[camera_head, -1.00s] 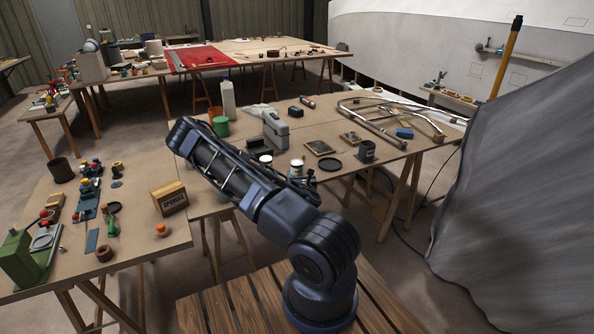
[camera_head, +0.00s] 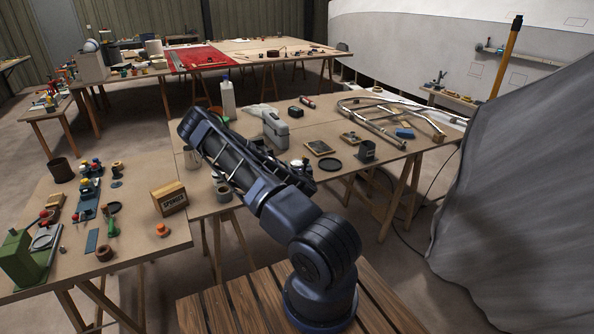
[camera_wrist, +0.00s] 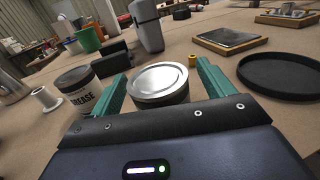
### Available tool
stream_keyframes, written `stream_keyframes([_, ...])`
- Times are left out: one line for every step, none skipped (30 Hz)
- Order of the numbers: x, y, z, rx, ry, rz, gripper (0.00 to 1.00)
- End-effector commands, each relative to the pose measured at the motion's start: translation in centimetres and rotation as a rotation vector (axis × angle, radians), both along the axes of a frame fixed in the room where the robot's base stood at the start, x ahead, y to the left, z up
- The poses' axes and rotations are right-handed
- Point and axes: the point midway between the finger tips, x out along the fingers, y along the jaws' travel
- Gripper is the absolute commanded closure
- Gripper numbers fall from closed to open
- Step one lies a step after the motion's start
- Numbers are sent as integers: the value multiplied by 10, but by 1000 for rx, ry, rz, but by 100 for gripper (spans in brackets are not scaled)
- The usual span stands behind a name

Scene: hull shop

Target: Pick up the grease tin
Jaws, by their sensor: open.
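The grease tin (camera_wrist: 76,84), with a dark lid and a pale label reading "GREASE", stands upright on the table in the wrist view. It is left of my gripper (camera_wrist: 161,72), outside the left finger. My gripper is open. Its green fingers are on either side of another tin (camera_wrist: 160,82) with a silver lid, whose lower part is hidden by my gripper body. I cannot tell whether the fingers touch it. In the head view my arm hides most of this area, and I cannot make out the grease tin there.
A black round dish (camera_wrist: 283,75) lies close to the right finger, with a framed plate (camera_wrist: 230,40) behind it. A pale spool (camera_wrist: 46,98) stands left of the grease tin. A small brass-coloured piece (camera_wrist: 192,60) is near the right fingertip.

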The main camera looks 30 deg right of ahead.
Motion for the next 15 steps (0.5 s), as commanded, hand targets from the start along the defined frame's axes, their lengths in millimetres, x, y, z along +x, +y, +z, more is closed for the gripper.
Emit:
stream_keyframes([6,-1,0,1,-1,1,19])
stream_keyframes([9,-2,0,1,-1,2,19])
stream_keyframes([11,-3,0,1,-1,1,19])
stream_keyframes([12,-3,0,1,0,1,19])
stream_keyframes([13,-4,0,1,0,0,19])
stream_keyframes([14,-4,0,1,0,0,19])
stream_keyframes([14,-4,0,1,1,0,19])
stream_keyframes([14,-4,0,1,1,0,19])
stream_keyframes([14,-4,0,0,1,0,19])
stream_keyframes([14,-4,0,0,1,0,19])
stream_keyframes([14,-4,0,0,1,0,19])
stream_keyframes([14,-4,0,1,1,0,19])
stream_keyframes([14,-4,0,0,1,0,25])
stream_keyframes([14,-4,0,0,1,0,31])
stream_keyframes([14,-4,0,0,1,0,39])
